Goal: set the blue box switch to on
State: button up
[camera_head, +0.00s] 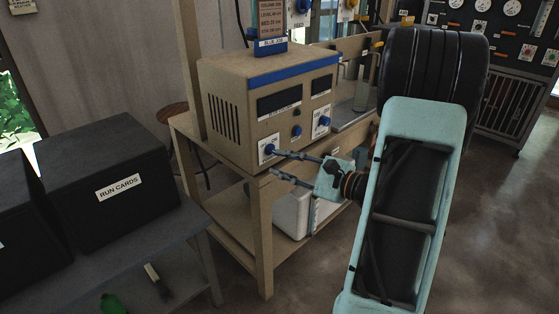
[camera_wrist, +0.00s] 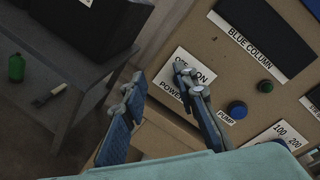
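The blue box (camera_head: 262,105) is a beige case with a blue stripe, standing on a wooden stand. Its power switch sits on a white plate (camera_head: 268,149) low on the left of the front face. In the wrist view that plate (camera_wrist: 172,70) reads OFF at left, ON at right and POWER below. My gripper (camera_head: 276,163) is open, its two fingers spread and empty. In the wrist view my gripper (camera_wrist: 166,88) has its right fingertip over the plate, at the switch. The finger hides much of the switch, so I cannot tell its position or whether they touch.
A black RUN CARDS box (camera_head: 108,170) stands on a grey table (camera_head: 190,222) at left. A green bottle (camera_wrist: 16,67) and a brush (camera_wrist: 48,96) lie below it.

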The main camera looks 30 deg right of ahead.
aim_at(273, 151)
jog(key=s+d+f+m+t+h, duration=0.1)
jog(key=s+d+m+t+h, duration=0.15)
jog(key=d, duration=0.25)
jog(key=x, duration=1)
jog(key=shift+a+f, duration=0.2)
jog(key=shift+a, duration=0.1)
jog(key=shift+y, duration=0.25)
grip_shut()
